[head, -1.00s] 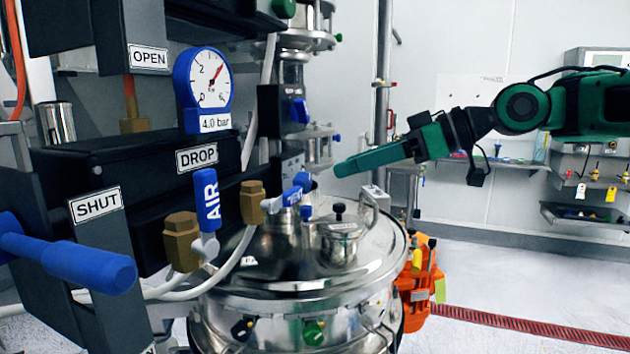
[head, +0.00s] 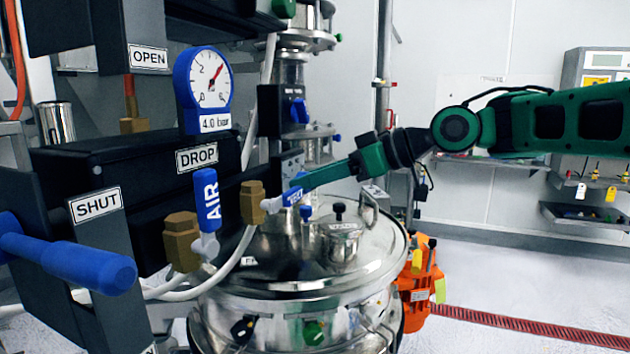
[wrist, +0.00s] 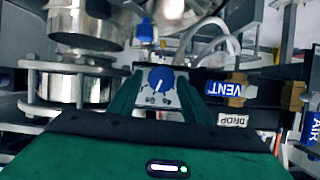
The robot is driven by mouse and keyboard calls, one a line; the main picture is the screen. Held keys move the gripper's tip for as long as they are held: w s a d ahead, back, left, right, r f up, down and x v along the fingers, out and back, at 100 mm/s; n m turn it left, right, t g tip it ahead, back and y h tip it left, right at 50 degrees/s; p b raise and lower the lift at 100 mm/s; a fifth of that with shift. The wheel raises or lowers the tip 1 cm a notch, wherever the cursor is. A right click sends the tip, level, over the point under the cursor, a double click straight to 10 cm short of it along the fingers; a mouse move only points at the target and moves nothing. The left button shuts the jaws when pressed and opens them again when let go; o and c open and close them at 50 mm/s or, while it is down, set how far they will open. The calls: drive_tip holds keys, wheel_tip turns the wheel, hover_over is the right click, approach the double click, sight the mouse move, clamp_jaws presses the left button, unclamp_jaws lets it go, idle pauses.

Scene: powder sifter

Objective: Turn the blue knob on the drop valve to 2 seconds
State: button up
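In the wrist view a blue knob (wrist: 160,79) sits on a pale plate with dial marks. The numbers are too small to read, so I cannot tell its setting. My gripper (wrist: 160,84) has one green finger on each side of the knob, spread apart, with visible gaps and nothing held. In the head view my gripper (head: 298,187) reaches in from the right to the grey panel (head: 290,163) near the DROP label (head: 197,158). The dial knob is hidden there.
The blue VENT handle (head: 292,197) lies close to my fingertips; it also shows right of them in the wrist view (wrist: 224,89). The blue AIR handle (head: 207,200) stands left. Below is a shiny steel vessel (head: 290,275). A pressure gauge (head: 208,80) is above left.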

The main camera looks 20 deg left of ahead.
drive_tip(key=c, duration=0.7)
drive_tip(key=shift+w, duration=0.1)
drive_tip(key=shift+c, duration=0.2)
drive_tip(key=shift+s+d+f+n+t+y, duration=0.15)
drive_tip(key=shift+f+n+t+y, duration=0.1)
drive_tip(key=shift+n+t, duration=1.3)
drive_tip(key=shift+s+a+f+n+t+y, duration=0.2)
drive_tip(key=shift+n+t, duration=0.5)
drive_tip(key=shift+n, duration=1.55)
drive_tip(key=shift+s+d+f+n+t+y, duration=0.15)
drive_tip(key=shift+n+t+y, duration=0.2)
drive_tip(key=shift+n+t, duration=1.2)
drive_tip(key=shift+n+g, duration=0.4)
drive_tip(key=shift+n, duration=0.15)
